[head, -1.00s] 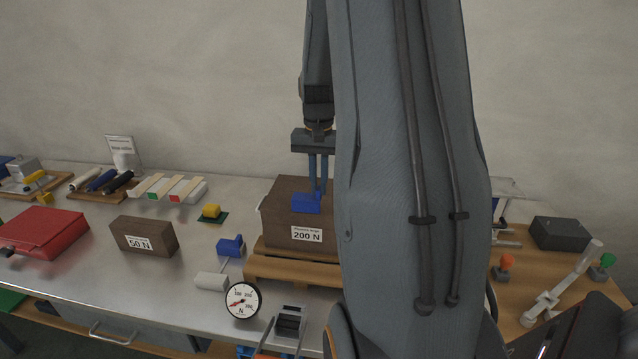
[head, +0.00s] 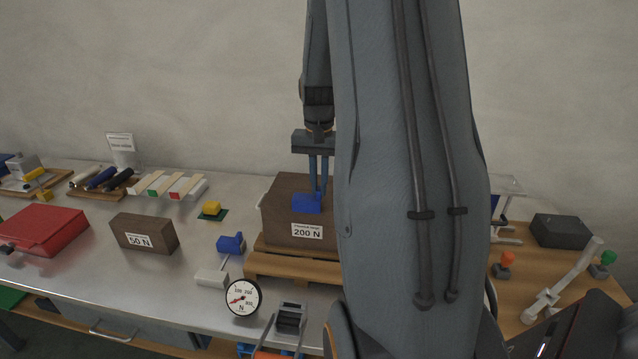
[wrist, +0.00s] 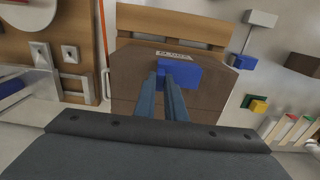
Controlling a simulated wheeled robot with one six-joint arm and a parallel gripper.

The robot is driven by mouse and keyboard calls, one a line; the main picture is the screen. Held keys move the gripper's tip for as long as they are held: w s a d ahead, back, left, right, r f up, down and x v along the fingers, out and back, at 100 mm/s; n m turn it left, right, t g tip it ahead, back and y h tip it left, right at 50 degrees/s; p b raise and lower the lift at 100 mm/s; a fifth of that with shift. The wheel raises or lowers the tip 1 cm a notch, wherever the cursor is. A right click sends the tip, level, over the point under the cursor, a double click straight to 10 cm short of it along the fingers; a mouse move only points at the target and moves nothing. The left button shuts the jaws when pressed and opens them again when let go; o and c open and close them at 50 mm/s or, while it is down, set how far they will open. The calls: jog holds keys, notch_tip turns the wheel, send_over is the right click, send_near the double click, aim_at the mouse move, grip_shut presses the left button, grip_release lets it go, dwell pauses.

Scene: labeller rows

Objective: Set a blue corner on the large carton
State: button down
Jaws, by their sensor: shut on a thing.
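The large carton (head: 283,223) is a brown box labelled 200 N, sitting on a wooden pallet (head: 283,264); it also shows in the wrist view (wrist: 128,80). A blue corner (head: 308,203) is at the carton's top front edge, between my fingertips. My gripper (head: 318,190) points down from above and is shut on the blue corner. In the wrist view the blue corner (wrist: 190,73) lies against the carton near its label, around my fingertips. Whether it bears fully on the carton I cannot tell. My arm hides the carton's right side in the head view.
A blue-headed tool (head: 230,243), a round dial gauge (head: 242,297) and a smaller 50 N box (head: 145,236) stand left of the pallet. A yellow piece (head: 211,208) sits on a green pad. A red case (head: 42,231) lies far left. Bare metal table lies between them.

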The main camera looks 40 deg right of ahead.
jog(key=shift+f+b, duration=0.55)
jog(key=shift+f, duration=0.9)
jog(key=c, duration=1.7)
grip_release()
jog(key=shift+c, duration=0.2)
jog(key=shift+r, duration=0.1)
notch_tip(320, 180, up, 8)
jog(key=shift+f+b, duration=0.2)
jog(key=shift+b, duration=1.05)
jog(key=s+a+f+n+b, duration=0.1)
jog(key=s+a+f+n, duration=0.2)
jog(key=a, duration=0.6)
jog(key=s+a+f+n+b, duration=0.1)
jog(key=s+a+f+n, duration=0.2)
jog(key=a, duration=0.7)
jog(key=s+a+f+n+t+b, duration=0.1)
jog(key=s+a+f+n, duration=0.2)
jog(key=a+f, duration=0.4)
jog(key=a+n, duration=0.1)
jog(key=a, duration=0.1)
jog(key=shift+s+a+b, duration=0.15)
jog(key=shift+a+b, duration=0.15)
jog(key=shift+b, duration=0.1)
